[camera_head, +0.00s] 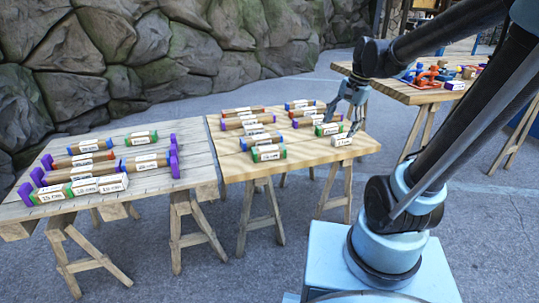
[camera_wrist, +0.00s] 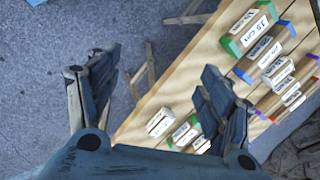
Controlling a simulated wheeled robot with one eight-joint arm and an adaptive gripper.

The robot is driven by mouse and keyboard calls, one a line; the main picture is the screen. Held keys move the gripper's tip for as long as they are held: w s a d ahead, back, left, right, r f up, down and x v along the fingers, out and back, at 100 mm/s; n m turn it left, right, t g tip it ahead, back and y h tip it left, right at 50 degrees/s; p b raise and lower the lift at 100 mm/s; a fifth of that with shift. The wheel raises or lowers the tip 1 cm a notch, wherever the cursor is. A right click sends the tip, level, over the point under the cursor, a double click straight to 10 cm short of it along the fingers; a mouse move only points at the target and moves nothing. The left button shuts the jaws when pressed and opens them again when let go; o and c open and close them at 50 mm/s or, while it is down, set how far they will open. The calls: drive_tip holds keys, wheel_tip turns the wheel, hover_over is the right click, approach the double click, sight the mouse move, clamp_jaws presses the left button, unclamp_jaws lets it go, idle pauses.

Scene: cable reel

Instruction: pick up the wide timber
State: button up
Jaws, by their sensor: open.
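Several timber pieces with white labels and coloured ends lie on two wooden tables. Which one is the wide timber I cannot tell. On the middle table lie a green-ended piece (camera_head: 267,153), a blue-ended piece (camera_head: 260,141) and a small plain-ended block (camera_head: 341,140) near the right corner. In the wrist view the small block (camera_wrist: 160,122) lies between my fingers, with a green-ended piece (camera_wrist: 183,132) partly behind the right finger. A green-ended piece labelled 15 cm (camera_wrist: 249,27) lies at upper right. My gripper (camera_head: 345,113) is open and empty above the middle table's right side; its spread fingers show in the wrist view (camera_wrist: 162,66).
The left table (camera_head: 150,190) bears more labelled timbers with purple, blue and green ends. A further table (camera_head: 400,95) at the right back holds red and blue items. A rock wall (camera_head: 110,50) stands behind. Grey floor lies around the trestle legs.

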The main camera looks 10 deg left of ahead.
drive_tip(key=w+a+m+g, duration=0.1)
drive_tip(key=w+a+m, duration=0.2)
drive_tip(key=w+a, duration=0.65)
drive_tip(key=m+g+y, duration=0.1)
drive_tip(key=m+g, duration=0.1)
drive_tip(key=m, duration=0.1)
approach(269, 148)
drive_tip(key=x, duration=0.5)
drive_tip(key=shift+d+f, duration=0.25)
drive_tip(key=shift+f, duration=0.1)
drive_tip(key=shift+t, duration=0.3)
drive_tip(key=shift+a+x, duration=0.15)
drive_tip(key=shift+x, duration=1.15)
drive_tip(key=shift+a+x, duration=0.1)
drive_tip(key=shift+x, duration=1.2)
drive_tip(key=shift+s+r, duration=0.1)
drive_tip(key=c, duration=1.3)
